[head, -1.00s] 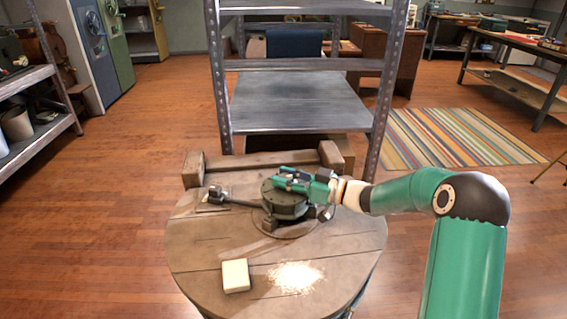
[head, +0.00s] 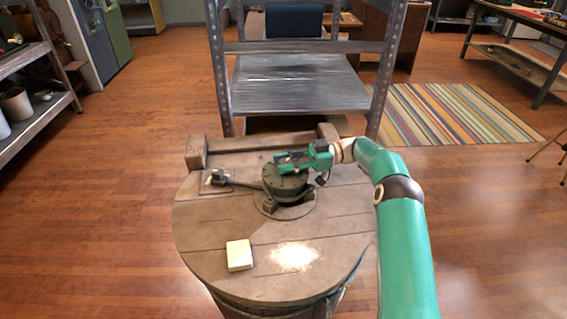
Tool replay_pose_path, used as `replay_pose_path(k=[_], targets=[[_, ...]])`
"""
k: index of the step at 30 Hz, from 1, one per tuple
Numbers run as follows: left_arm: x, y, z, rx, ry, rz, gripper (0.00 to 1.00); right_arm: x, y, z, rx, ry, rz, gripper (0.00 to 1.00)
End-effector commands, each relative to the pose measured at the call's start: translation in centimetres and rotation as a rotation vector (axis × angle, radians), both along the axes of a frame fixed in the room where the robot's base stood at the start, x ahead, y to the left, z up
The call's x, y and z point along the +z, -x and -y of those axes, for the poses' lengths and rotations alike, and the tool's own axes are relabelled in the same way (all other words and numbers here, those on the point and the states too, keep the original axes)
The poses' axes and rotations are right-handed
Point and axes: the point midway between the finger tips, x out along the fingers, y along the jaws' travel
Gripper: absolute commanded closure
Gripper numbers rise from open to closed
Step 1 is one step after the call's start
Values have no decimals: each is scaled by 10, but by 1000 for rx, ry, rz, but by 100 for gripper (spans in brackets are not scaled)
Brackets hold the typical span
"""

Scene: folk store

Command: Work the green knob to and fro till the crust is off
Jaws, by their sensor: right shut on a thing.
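The dark green knob (head: 286,184) is a squat round drum on a low base in the middle of the round wooden tabletop (head: 205,228). My right gripper (head: 284,163) reaches in from the right and is shut at the top of the knob, its jaws hiding part of it. A dark rod with a small grey fitting (head: 218,178) runs left from the knob. I cannot make out any crust on the knob at this size. My left gripper is not in view.
A pale yellow block (head: 239,255) lies at the front left of the tabletop. A wooden rail (head: 255,143) with raised end blocks stands along the back edge. A metal shelf rack (head: 290,84) rises close behind. A striped rug (head: 450,113) lies at the right.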

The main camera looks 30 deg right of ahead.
Motion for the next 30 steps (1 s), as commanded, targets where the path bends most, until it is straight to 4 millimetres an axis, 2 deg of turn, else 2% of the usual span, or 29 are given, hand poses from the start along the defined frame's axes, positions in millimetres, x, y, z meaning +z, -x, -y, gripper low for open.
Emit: replay_pose_path(k=[12, 30], targets=[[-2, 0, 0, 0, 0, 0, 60, 3, -3, 0, 81, 1, 10, 99], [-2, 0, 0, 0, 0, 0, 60, 6, -3, 1, 96, 4, 13, 99]])
